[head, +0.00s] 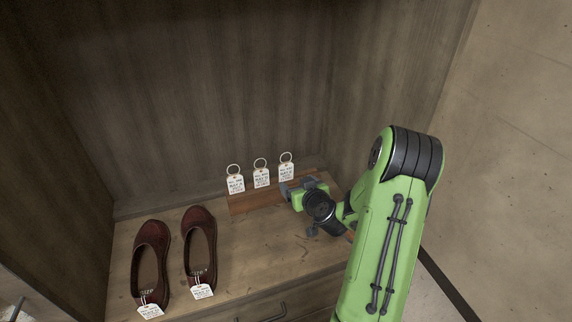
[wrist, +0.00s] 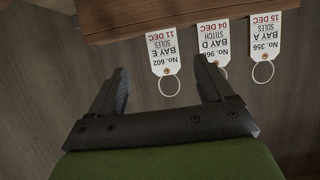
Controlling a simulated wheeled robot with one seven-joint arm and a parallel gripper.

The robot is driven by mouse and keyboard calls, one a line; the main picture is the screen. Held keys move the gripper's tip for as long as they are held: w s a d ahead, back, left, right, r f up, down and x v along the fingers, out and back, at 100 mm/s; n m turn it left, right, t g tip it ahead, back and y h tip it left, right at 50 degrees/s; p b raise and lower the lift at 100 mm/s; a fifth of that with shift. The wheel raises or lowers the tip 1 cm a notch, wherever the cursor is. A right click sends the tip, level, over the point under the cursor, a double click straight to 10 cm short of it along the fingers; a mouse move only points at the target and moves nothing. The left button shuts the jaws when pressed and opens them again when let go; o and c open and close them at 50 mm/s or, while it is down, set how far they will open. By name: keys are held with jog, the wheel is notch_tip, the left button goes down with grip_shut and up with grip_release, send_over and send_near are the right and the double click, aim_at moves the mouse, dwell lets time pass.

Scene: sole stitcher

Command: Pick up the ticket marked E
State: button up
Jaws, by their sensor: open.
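The ticket marked BAY E (wrist: 163,52) is a white card with a metal ring, upside down in the wrist view. My gripper (wrist: 161,75) is open and empty. Its fingers point toward this ticket, with the card and ring appearing between them. I cannot tell the exact gap. In the head view my gripper (head: 287,190) is close beside the block's right end.
A pair of dark red shoes (head: 150,262) with white tags stands at left on the wooden bench (head: 240,260). Panels close off the back and left.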

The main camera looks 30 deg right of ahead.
aim_at(286, 175)
jog(key=p+x, duration=0.1)
jog(key=x, duration=0.1)
jog(key=p+x, duration=0.4)
jog(key=x, duration=0.1)
jog(key=shift+w+a+r, duration=0.15)
jog(key=shift+a+r, duration=0.05)
jog(key=shift+a, duration=0.05)
jog(key=shift+w+d+f, duration=0.1)
jog(key=shift+w+f, duration=0.15)
jog(key=shift+f, duration=0.05)
jog(key=c, duration=1.1)
